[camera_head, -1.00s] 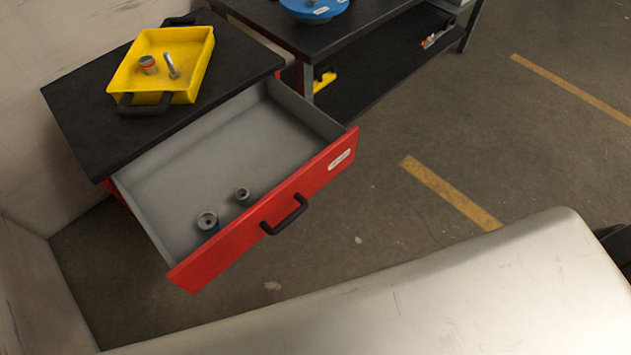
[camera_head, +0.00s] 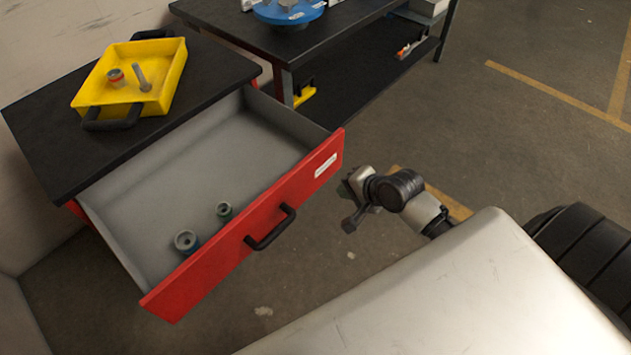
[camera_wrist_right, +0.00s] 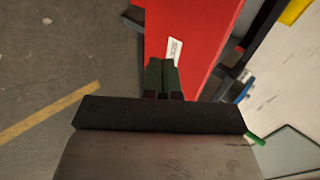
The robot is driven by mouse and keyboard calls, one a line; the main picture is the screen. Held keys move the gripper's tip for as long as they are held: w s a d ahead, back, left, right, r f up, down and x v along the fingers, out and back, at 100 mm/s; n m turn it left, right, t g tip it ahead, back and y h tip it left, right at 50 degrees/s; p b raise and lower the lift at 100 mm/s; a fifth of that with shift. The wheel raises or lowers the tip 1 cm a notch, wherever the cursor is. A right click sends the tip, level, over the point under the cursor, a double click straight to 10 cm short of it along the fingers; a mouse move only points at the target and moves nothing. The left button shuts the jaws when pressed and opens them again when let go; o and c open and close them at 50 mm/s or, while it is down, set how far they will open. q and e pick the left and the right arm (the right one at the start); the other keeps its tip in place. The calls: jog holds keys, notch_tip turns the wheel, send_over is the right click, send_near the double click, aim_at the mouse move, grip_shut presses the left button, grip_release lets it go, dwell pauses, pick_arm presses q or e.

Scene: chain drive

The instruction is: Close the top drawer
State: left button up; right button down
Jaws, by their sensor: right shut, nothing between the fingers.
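The top drawer (camera_head: 205,262) has a red front with a black handle (camera_head: 270,228) and a white label (camera_head: 326,166). It stands pulled far out of the black-topped cabinet (camera_head: 50,150). Two small round metal parts (camera_head: 187,241) lie inside near the front. My right gripper (camera_head: 350,186) is to the right of the drawer front, apart from it in the head view. In the right wrist view its fingers (camera_wrist_right: 162,78) are shut together and empty, pointing at the red front (camera_wrist_right: 192,25) near the label. My left gripper is not in view.
A yellow tray (camera_head: 160,88) with two parts sits on the cabinet top. A black workbench (camera_head: 310,35) with a blue round object (camera_head: 288,12) stands behind. Open floor (camera_head: 530,110) with yellow lines lies to the right.

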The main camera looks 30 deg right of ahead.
aim_at(310, 181)
jog(key=x, duration=0.3)
jog(key=w+r+x, duration=0.1)
jog(key=x, duration=0.5)
jog(key=shift+w+a+r, duration=0.2)
jog(key=shift+a+r, duration=0.05)
jog(key=shift+w+a, duration=0.2)
jog(key=shift+w, duration=0.3)
